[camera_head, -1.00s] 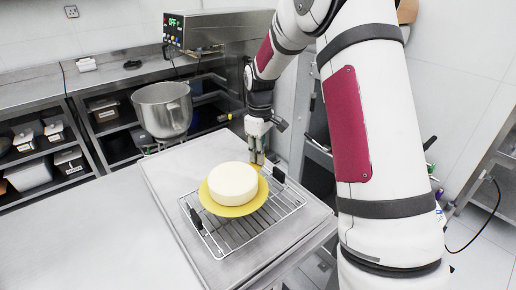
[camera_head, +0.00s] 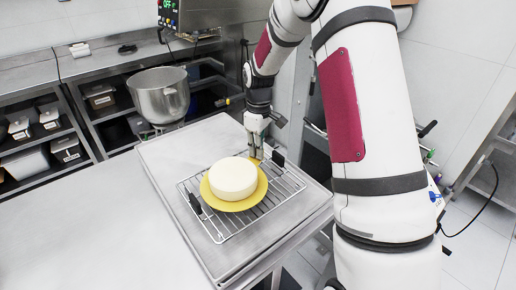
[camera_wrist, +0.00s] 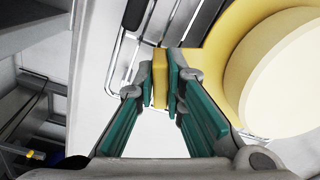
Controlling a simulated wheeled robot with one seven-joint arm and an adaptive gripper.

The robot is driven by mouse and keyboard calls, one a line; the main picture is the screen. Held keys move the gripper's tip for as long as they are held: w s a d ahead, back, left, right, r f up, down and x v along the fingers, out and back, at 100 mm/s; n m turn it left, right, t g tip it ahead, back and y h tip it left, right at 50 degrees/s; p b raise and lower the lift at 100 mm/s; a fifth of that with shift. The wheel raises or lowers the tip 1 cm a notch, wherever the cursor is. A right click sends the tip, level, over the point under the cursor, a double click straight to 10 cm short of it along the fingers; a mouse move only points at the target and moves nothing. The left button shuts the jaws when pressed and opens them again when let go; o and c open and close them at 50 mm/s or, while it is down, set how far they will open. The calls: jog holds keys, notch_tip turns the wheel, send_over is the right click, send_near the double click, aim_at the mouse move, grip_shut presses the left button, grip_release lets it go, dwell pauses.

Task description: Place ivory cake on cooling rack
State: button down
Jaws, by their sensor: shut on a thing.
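The ivory cake (camera_head: 233,178) is a round cream-white cylinder on a yellow round board (camera_head: 238,204) that has a small tab. The board and cake are over the wire cooling rack (camera_head: 280,206), which has two black handles. I cannot tell whether the board touches the wires. My gripper (camera_head: 256,150) is at the far side of the board. In the wrist view my gripper (camera_wrist: 161,85) has its green-padded fingers shut on the board's yellow tab. The cake (camera_wrist: 288,85) shows at the right there, partly cut off.
The rack lies on a steel worktop (camera_head: 180,148) with bare room at its back left. A steel mixing bowl (camera_head: 160,94) and the mixer (camera_head: 185,18) stand behind. Shelves with bins (camera_head: 68,150) are at the left.

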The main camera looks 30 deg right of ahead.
jog(key=shift+f, duration=0.55)
jog(key=c, duration=1.6)
grip_release()
notch_tip(320, 180, up, 12)
jog(key=shift+w+r, duration=0.1)
